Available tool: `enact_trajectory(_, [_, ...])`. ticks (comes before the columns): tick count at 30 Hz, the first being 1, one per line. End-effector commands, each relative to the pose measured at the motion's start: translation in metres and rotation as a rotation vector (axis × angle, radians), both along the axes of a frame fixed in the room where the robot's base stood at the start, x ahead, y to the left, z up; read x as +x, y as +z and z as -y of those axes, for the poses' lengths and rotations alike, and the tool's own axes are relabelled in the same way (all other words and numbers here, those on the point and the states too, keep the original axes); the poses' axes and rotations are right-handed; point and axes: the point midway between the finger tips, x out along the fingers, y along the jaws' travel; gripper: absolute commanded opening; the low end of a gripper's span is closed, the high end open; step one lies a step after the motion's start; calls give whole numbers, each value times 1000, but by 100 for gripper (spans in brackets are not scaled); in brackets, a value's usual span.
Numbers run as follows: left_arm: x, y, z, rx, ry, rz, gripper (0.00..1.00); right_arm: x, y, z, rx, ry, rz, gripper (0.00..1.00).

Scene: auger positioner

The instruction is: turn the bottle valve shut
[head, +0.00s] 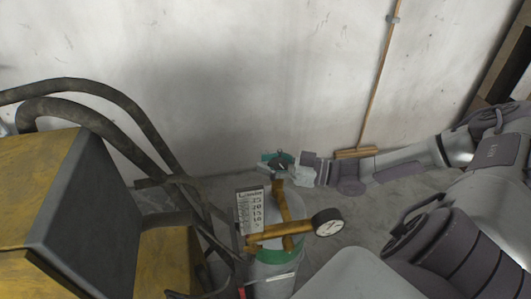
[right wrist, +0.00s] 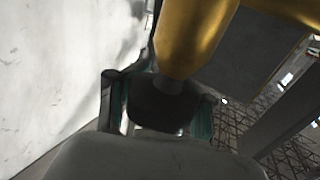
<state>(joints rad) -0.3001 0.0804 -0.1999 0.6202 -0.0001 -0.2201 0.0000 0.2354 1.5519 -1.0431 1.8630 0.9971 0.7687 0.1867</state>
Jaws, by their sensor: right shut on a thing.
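The gas bottle (head: 275,268) has a green shoulder and stands upright at the lower middle of the head view. Brass fittings, a white scale and a round gauge (head: 327,222) sit on its top. The bottle valve (head: 281,162) is a dark knob above the brass stem. My right gripper (head: 277,163) reaches in from the right and is shut on this knob. In the right wrist view the dark valve knob (right wrist: 160,104) sits between the two teal-edged fingers, with the brass stem (right wrist: 190,38) beyond it. My left gripper is not in view.
A yellow and dark grey machine (head: 90,200) with black hoses and a tubular frame stands close on the left. A pale wall (head: 240,80) is behind the bottle. A broom (head: 372,100) leans on the wall at the right. Some floor is free behind the bottle.

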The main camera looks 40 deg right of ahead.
Motion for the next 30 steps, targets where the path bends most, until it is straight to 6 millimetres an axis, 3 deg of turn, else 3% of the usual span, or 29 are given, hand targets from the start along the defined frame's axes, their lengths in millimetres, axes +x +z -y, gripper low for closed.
enact_trajectory(1, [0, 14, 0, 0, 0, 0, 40, 0, 8, 1, 2, -32, -2, 10])
enact_trajectory(9, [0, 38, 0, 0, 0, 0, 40, 2, 5, 5, 1, -159, 3, 10])
enact_trajectory(28, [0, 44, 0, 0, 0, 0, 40, 3, 1, 6, -1, -206, 7, 10])
enact_trajectory(29, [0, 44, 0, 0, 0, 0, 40, 3, 1, 6, -1, -206, 7, 48])
enact_trajectory(30, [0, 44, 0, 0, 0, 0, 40, 3, 1, 6, -1, -205, 7, 55])
